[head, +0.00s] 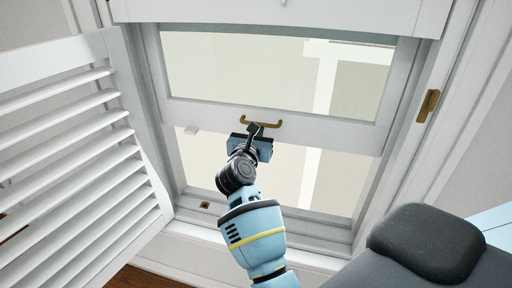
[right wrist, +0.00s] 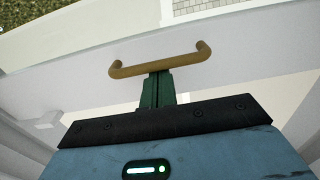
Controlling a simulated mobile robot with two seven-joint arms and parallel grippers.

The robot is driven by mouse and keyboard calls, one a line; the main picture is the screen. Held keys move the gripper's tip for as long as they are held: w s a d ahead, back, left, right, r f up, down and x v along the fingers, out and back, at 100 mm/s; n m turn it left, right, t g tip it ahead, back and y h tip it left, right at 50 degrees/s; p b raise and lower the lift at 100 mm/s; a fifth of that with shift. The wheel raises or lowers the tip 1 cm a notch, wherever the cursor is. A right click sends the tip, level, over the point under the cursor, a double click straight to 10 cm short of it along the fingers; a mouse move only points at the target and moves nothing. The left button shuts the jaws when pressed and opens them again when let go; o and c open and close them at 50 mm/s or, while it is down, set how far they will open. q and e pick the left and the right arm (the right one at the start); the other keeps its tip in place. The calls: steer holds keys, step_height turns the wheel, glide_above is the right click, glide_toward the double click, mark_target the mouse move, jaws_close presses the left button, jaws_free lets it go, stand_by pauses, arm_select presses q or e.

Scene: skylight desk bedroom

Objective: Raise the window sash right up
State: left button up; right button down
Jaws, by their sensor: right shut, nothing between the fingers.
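The window sash (head: 320,130) is a white frame with a glass pane, and its bottom rail stands above an open gap over the sill. A brass handle (head: 262,122) is fixed to that rail; it also shows in the right wrist view (right wrist: 160,65). My right gripper (head: 255,128) is at the rail, just below the handle. In the right wrist view its green fingers (right wrist: 157,88) are closed together, with their tips at the underside of the handle bar. Nothing shows between them. I cannot tell whether they touch the handle. My left gripper is not in view.
A white louvred shutter (head: 75,150) stands swung open at the left. A brass hinge plate (head: 428,105) is on the right frame. A small brass piece (head: 205,205) sits low on the window frame. The gap under the sash is clear apart from my right arm.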

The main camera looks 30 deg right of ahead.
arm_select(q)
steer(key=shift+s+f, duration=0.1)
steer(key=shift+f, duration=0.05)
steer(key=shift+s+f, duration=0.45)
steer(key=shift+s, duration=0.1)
arm_select(e)
steer(key=shift+f, duration=0.55)
